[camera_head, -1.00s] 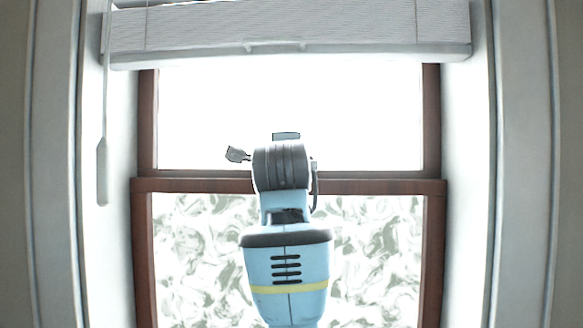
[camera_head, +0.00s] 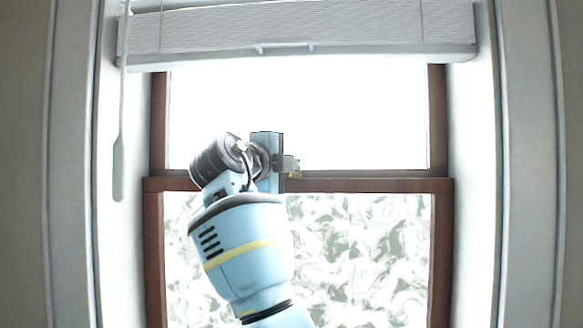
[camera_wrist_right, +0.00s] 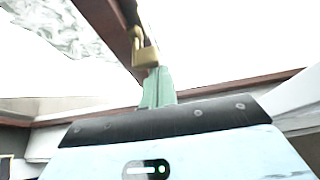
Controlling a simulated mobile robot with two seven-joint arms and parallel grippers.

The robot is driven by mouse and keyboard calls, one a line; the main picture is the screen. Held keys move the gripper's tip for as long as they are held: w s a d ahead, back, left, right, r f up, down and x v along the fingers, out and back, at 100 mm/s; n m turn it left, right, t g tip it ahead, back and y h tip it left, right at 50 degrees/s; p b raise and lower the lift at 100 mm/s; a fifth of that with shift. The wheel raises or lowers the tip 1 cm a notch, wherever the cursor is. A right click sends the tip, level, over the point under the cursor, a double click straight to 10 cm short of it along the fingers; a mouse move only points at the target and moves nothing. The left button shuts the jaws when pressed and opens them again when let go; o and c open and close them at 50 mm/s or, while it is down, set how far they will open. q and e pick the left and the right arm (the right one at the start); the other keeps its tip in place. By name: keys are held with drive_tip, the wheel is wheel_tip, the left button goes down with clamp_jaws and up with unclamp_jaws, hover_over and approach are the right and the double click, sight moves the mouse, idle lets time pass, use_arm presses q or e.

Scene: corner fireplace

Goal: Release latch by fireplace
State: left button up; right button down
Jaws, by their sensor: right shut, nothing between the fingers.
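A small brass-coloured latch (camera_wrist_right: 147,56) sits on the brown window rail in the right wrist view. My right gripper (camera_wrist_right: 155,73) is shut and empty, with its greenish fingers just below the latch; the tips look close to or touching it, and I cannot tell which. In the head view my right gripper (camera_head: 293,166) points to the right at the middle rail of the window. The latch is hidden there or too small to separate from the fingertips. My left gripper is in neither view.
The brown window frame (camera_head: 380,185) has a bright upper pane and a patterned lower pane. A white blind (camera_head: 300,30) is raised at the top, with its wand (camera_head: 118,165) hanging at the left. Pale side walls flank the window recess.

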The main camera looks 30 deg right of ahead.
drive_tip(key=shift+w+a+m+g+h, duration=0.1)
drive_tip(key=shift+a+m+g+h, duration=0.15)
drive_tip(key=shift+m+g+h, duration=0.45)
idle(0.6)
